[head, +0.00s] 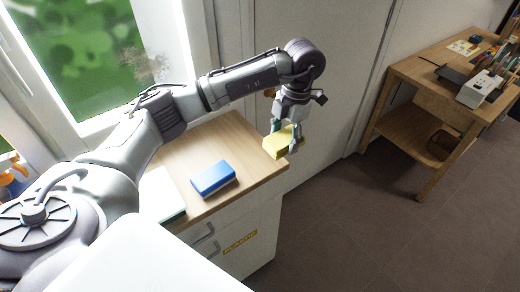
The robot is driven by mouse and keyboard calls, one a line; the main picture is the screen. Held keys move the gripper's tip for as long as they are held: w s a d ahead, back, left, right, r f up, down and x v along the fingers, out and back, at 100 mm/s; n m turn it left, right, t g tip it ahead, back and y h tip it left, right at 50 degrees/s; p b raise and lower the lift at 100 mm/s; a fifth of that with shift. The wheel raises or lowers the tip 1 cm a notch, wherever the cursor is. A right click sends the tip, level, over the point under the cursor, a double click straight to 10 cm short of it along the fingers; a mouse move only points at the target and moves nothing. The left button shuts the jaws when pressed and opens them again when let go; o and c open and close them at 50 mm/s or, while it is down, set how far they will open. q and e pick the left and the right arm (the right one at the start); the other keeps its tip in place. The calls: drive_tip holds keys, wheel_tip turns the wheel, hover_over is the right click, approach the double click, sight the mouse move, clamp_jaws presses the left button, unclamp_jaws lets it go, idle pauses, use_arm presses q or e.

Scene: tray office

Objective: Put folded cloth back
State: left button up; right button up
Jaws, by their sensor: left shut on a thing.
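My left gripper (285,134) reaches over the right end of the wooden cabinet top (228,133) with its fingers pointing down. It is shut on a yellow folded cloth (277,145). The cloth is at the cabinet top's right corner; I cannot tell whether it touches the surface or hangs just above it. The fingers cover part of the cloth. My right gripper is not in view.
A blue block (212,179) lies on the cabinet top, with a pale flat item (161,194) to its left. Bare wood lies behind them. A window is at the left. A wooden table (420,78) with a white device (480,89) stands at the right, across open floor.

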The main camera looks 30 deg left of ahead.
use_arm(q)
drive_tip(key=p, duration=0.3)
hover_over(252, 157)
wheel_tip(252, 157, down, 5)
drive_tip(key=shift+w+d+f, duration=0.15)
drive_tip(key=shift+f, duration=0.05)
wheel_tip(252, 157, down, 4)
drive_tip(key=shift+r+p, duration=0.1)
drive_tip(key=shift+p, duration=0.55)
drive_tip(key=shift+f, duration=0.2)
drive_tip(key=shift+f+b, duration=0.25)
drive_tip(key=shift+b, duration=0.05)
drive_tip(key=o, duration=1)
drive_tip(key=shift+r, duration=0.1)
